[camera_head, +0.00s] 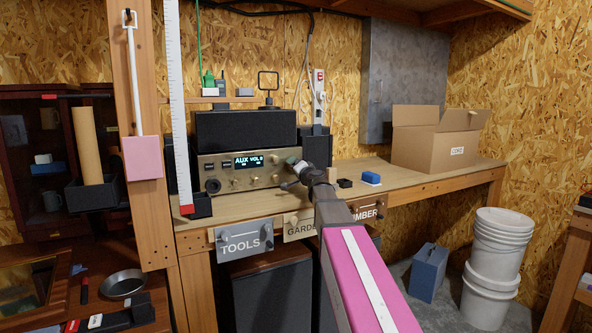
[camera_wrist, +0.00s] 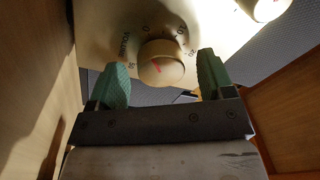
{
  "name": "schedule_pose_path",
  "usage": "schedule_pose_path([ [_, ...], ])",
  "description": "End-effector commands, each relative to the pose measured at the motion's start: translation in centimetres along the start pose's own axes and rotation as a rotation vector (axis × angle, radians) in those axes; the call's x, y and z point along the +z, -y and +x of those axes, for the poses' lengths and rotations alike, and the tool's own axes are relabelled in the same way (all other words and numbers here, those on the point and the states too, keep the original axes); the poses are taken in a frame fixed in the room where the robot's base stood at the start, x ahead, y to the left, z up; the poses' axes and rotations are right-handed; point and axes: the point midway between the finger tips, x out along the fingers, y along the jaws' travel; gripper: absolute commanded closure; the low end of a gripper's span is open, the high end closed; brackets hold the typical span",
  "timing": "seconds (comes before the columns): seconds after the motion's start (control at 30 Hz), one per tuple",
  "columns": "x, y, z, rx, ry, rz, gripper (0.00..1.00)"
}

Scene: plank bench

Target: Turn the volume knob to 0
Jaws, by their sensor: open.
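The brass-coloured amplifier (camera_head: 222,174) stands on the bench with a lit display (camera_head: 249,161) reading "AUX VOL" and a digit too small to read surely. In the wrist view the round cream volume knob (camera_wrist: 163,68) has a red mark on its face. The word "VOLUME" and a scale with a 0 surround it. My gripper (camera_wrist: 161,70) is open, its green-padded fingers on either side of the knob, with a visible gap on each side. In the head view my gripper (camera_head: 291,168) is at the amplifier's right end and hides the knob.
A black speaker box (camera_head: 246,131) sits on top of the amplifier, and another dark box (camera_head: 317,148) stands to its right. A blue block (camera_head: 371,178) and a cardboard box (camera_head: 432,140) are farther right on the bench. Another knob (camera_wrist: 266,8) shows at the wrist view's upper right.

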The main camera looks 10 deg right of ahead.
Motion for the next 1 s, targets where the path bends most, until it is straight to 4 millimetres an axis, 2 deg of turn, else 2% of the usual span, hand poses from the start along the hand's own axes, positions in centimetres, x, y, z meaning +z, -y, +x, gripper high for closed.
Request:
schedule_pose_path([
  [0.27,0.1,0.1,-3.3,0.000,0.000,0.000,0.25],
  [0.6,0.2,0.0,-9.5,0.000,0.000,-0.001,0.25],
  [0.77,0.1,0.0,-10.7,0.000,0.000,-0.001,0.25],
  [1.0,0.0,0.0,-10.6,0.000,0.000,-0.001,0.25],
])
